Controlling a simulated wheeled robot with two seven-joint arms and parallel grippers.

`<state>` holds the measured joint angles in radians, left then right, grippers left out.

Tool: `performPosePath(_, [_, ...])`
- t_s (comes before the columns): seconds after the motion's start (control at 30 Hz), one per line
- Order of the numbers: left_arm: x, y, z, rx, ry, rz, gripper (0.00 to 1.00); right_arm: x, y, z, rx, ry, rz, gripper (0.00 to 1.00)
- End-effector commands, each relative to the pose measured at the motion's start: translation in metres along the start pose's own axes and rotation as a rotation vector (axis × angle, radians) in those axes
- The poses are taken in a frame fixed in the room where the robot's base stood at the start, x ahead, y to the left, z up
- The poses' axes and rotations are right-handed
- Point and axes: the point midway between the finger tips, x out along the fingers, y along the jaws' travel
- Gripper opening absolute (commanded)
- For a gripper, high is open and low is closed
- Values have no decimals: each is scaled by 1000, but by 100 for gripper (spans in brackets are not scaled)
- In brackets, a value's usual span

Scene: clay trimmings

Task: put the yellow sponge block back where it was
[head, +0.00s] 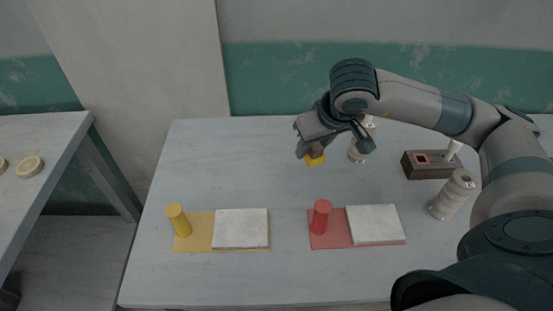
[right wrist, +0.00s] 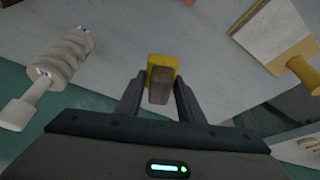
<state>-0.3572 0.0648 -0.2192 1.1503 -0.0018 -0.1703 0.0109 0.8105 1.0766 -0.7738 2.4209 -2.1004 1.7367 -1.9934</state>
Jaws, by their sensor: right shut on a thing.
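The yellow sponge block (head: 315,160) is in my right gripper (head: 327,152), which holds it over the back middle of the table. In the right wrist view the yellow block (right wrist: 163,63) shows between the two fingers of the right gripper (right wrist: 159,98), with a brown part on its near side. The head view does not show clearly whether the block touches the table. My left gripper is not in view.
On the table (head: 210,150) are a yellow mat (head: 200,243) and a red mat (head: 330,239), each with a like-coloured cylinder and a pale slab. The table's middle is clear.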

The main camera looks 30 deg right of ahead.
Motion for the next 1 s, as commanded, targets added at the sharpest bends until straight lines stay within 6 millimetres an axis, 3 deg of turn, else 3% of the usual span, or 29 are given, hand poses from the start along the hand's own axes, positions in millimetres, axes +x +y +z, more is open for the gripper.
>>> performPosePath(0.3, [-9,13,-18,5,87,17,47,40,-20,-28,1,-5,-2,10])
performPosePath(0.63, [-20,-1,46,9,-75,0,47,90,-41,-63,1,-3,-1,10])
performPosePath(0.8, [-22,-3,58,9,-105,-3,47,101,-44,-69,0,-1,-1,10])
performPosePath(1.0, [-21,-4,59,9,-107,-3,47,102,-44,-69,-1,0,0,10])
